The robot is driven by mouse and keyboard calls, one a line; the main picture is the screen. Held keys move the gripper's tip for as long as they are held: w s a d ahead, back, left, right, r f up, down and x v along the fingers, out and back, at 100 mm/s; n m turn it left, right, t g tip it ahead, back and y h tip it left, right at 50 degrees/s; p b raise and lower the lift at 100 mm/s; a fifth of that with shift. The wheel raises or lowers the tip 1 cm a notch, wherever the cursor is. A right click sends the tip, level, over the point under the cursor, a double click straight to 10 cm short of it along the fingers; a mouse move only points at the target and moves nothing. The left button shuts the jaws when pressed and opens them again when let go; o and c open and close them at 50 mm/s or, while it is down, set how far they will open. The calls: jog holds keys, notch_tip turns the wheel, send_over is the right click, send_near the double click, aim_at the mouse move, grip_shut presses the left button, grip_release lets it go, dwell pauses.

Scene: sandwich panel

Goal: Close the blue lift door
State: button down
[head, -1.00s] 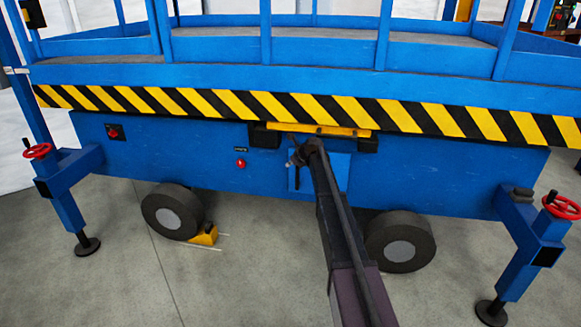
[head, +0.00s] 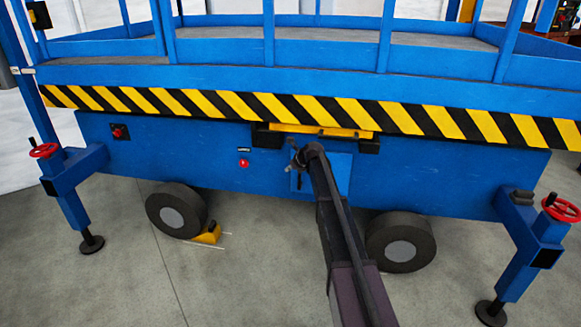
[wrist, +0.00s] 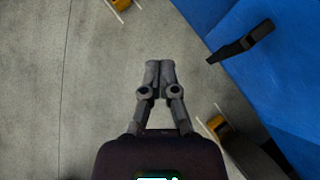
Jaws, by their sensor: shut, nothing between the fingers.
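The blue lift door (head: 340,174) is a small lighter-blue panel on the lift's side, in the middle of the head view. My arm hides part of it, and I cannot tell how far it stands open. Its dark handle (head: 299,181) shows at the door's left part. In the wrist view a black handle (wrist: 241,43) stands out from a blue surface at the upper right. My gripper (wrist: 160,66) is shut and empty over the floor, to the left of that handle and apart from it. In the head view it is small and dark in front of the door's upper left.
The blue lift (head: 420,165) has a striped yellow-black edge (head: 220,103) above the door. A red button (head: 244,163) is left of the door. Wheels (head: 400,241) and a yellow chock (head: 207,233) stand below. Outriggers are at both sides. The floor in front is clear.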

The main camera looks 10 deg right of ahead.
jog(key=s+a+r+p, duration=0.2)
jog(key=s+r+p, duration=0.2)
jog(key=s+r, duration=0.1)
jog(key=shift+r+p, duration=0.3)
jog(key=shift+p, duration=0.1)
jog(key=shift+s, duration=0.1)
jog(key=s+a+f+n+g+h, duration=0.1)
jog(key=s+f+n+g+h, duration=0.15)
jog(key=s+n, duration=0.95)
jog(key=s+f+n+g+h, duration=0.1)
jog(key=s+n+g, duration=0.2)
jog(key=s+n, duration=0.95)
jog(key=s+a+f+n+g+h, duration=0.15)
jog(key=s+n, duration=0.35)
jog(key=s, duration=1.4)
notch_tip(320, 180, up, 32)
jog(key=d+p, duration=0.1)
jog(key=p, duration=3.1)
jog(key=shift+w+f+g, duration=0.15)
jog(key=shift+f+g, duration=0.05)
jog(key=shift+g, duration=0.1)
